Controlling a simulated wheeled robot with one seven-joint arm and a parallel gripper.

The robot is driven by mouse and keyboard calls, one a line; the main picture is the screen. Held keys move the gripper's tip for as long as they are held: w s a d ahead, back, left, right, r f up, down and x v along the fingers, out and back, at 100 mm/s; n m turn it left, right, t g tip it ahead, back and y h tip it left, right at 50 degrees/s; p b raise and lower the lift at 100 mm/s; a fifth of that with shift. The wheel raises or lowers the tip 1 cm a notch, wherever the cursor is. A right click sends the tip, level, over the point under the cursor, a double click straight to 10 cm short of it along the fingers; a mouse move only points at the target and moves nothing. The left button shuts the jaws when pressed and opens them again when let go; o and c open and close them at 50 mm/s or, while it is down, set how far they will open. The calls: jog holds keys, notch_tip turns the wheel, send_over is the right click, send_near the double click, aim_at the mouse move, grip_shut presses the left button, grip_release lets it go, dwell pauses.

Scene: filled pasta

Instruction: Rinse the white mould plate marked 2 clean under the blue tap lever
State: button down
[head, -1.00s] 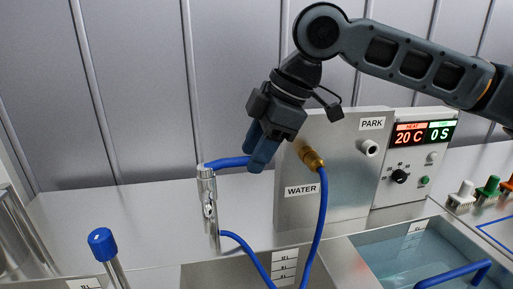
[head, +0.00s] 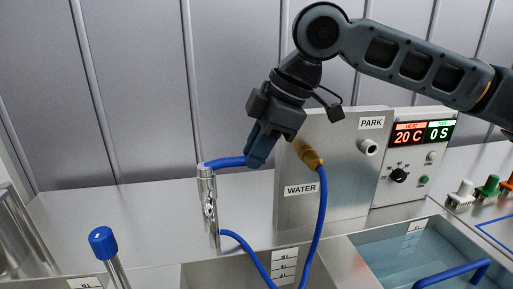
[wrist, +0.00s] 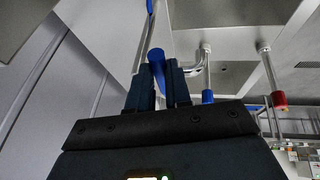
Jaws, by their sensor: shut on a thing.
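My gripper (head: 258,158) is shut on a blue handle (head: 226,162) that juts right from the top of an upright chrome fitting (head: 208,199). In the wrist view the blue handle (wrist: 158,66) shows end-on between the fingers. A blue-capped chrome lever (head: 102,242) stands at the lower left of the head view, apart from my gripper. The wrist view shows a blue-capped chrome lever (wrist: 207,96) and a red-capped one (wrist: 280,98). No white mould plate marked 2 shows in either view.
A water bath (head: 395,255) with a blue handle lies at the lower right. The display unit (head: 413,160) reads 20 C and 0 S.

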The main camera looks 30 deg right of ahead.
jog(key=shift+s+a+m+t+h, duration=0.15)
jog(key=shift+s+a+m+h, duration=0.1)
jog(key=shift+s+m, duration=0.35)
jog(key=shift+s+a+m+t+h, duration=0.15)
jog(key=shift+s+a+m+h, duration=0.15)
jog(key=shift+m, duration=0.5)
jog(key=c, duration=1.1)
grip_release()
jog(key=shift+o, duration=0.2)
jog(key=shift+r, duration=0.1)
jog(key=v, duration=0.7)
jog(key=shift+s+d+r, duration=0.15)
jog(key=shift+s+r, duration=0.05)
jog(key=shift+r, duration=0.05)
